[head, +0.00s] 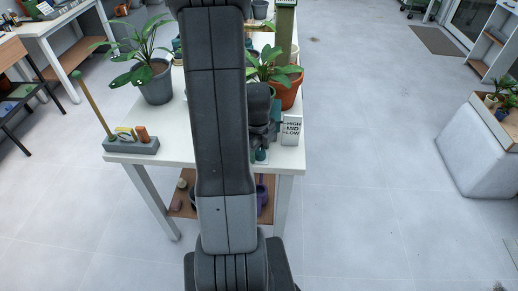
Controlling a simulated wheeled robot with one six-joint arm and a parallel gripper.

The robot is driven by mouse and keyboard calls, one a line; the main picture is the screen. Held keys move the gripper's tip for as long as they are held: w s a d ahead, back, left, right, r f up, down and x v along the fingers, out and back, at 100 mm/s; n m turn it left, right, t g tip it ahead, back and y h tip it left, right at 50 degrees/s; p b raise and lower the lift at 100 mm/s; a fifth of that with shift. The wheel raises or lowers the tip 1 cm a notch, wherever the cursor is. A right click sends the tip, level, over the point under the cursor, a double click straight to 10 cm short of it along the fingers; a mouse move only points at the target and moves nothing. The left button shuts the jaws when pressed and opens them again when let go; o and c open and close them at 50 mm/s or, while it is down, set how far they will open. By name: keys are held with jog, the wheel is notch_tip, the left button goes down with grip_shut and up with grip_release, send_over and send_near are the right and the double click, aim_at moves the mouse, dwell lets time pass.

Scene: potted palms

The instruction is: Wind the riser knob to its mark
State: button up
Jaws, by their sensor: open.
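A white panel (292,129) marked HIGH, MID and LOW stands at the table's near right corner. Several teal parts show beside it; I cannot tell whether one is the riser knob, and no pointer or target mark is clear. My gripper (261,143) is partly in view as dark parts just left of the panel, right of my upright arm. It is open, with its fingertips mostly hidden and nothing visibly held. I cannot tell whether it touches the teal parts.
The white table (174,122) carries a palm in a grey pot (157,86), a plant in a terracotta pot (289,92) and a grey holder (131,146) with an upright stick. A wooden shelf is below. The floor on the right is clear up to a pale block (480,150).

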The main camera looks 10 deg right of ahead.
jog(key=c, duration=1)
jog(key=shift+n, duration=0.4)
